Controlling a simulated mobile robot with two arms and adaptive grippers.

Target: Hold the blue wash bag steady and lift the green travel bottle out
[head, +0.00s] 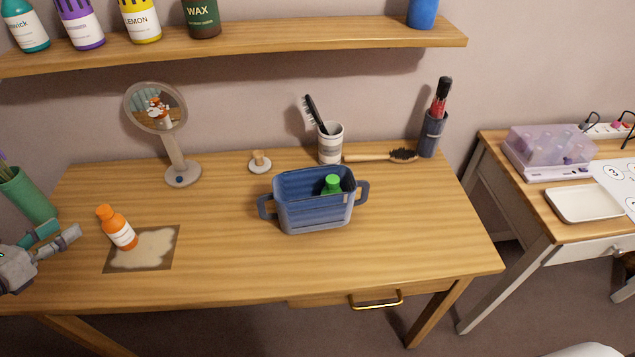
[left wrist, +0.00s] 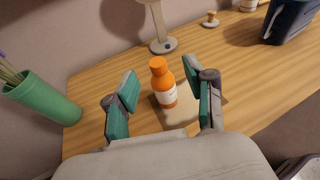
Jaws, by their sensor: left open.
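The blue wash bag (head: 315,213) stands upright on the wooden table, with a handle at each end. In the left wrist view a corner of the wash bag (left wrist: 288,22) shows at the top right. My left gripper (head: 62,233) is at the table's left end, well away from the bag. It is open and empty, and in the left wrist view its fingers (left wrist: 160,92) are spread before an orange bottle. My right gripper is not in view.
The orange bottle (head: 122,232) stands on a brown-edged mat (head: 155,250). The table's front middle is clear.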

